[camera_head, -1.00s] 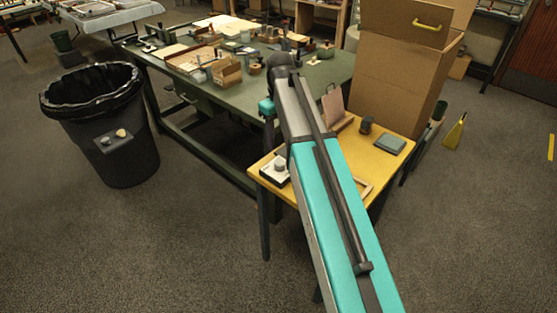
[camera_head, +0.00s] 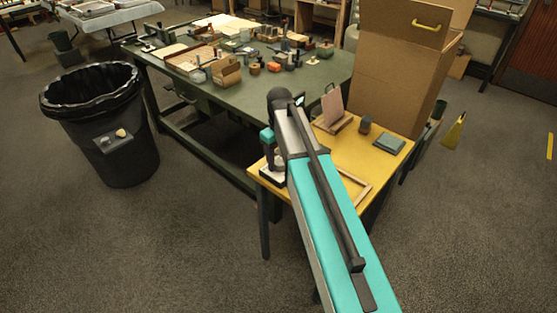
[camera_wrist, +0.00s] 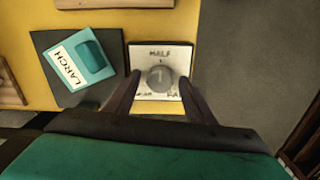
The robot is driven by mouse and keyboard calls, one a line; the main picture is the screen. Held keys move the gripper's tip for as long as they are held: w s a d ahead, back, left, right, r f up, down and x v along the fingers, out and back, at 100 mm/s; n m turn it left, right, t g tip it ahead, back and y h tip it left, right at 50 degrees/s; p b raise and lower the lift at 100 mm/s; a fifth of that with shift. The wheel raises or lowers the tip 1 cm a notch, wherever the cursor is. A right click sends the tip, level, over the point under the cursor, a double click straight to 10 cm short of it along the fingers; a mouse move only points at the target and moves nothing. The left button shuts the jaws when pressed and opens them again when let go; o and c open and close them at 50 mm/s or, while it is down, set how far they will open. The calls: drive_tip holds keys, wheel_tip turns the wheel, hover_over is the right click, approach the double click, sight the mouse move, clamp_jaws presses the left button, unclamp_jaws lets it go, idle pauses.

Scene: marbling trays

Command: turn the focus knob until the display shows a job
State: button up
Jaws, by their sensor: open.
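In the wrist view a round grey knob (camera_wrist: 160,77) sits on a white dial plate (camera_wrist: 142,58) with a dark edge. The plate reads HALF at the top; the lower lettering is partly hidden by the fingers. My gripper (camera_wrist: 163,82) is open, with a finger on each side of the knob; contact cannot be told. In the head view my gripper (camera_head: 272,170) is over the left corner of the yellow table (camera_head: 350,148). Beside the plate, a dark square (camera_wrist: 52,42) bears a teal piece (camera_wrist: 91,57) with a white label reading LARCH. I cannot tell whether this is the display.
A wooden frame (camera_head: 362,188), a dark small block (camera_head: 365,124), a grey pad (camera_head: 389,144) and an upright board (camera_head: 332,105) are on the yellow table. A cluttered green table (camera_head: 320,75) stands behind. A black bin (camera_head: 115,165) stands left, a cardboard box (camera_head: 395,90) right.

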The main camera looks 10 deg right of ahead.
drive_tip(key=shift+f, duration=0.1)
drive_tip(key=c, duration=1.1)
drive_tip(key=shift+o, duration=0.2)
drive_tip(key=shift+m+p, duration=0.3)
drive_tip(key=shift+m, duration=0.1)
drive_tip(key=m+p, duration=0.1)
drive_tip(key=m, duration=0.2)
drive_tip(key=shift+m+p, duration=0.3)
drive_tip(key=m+p, duration=0.1)
drive_tip(key=m, duration=0.5)
drive_tip(key=shift+p, duration=0.4)
drive_tip(key=m+p, duration=0.1)
drive_tip(key=m, duration=0.6)
drive_tip(key=m+p, duration=0.1)
drive_tip(key=m, duration=0.5)
drive_tip(key=shift+m, duration=0.3)
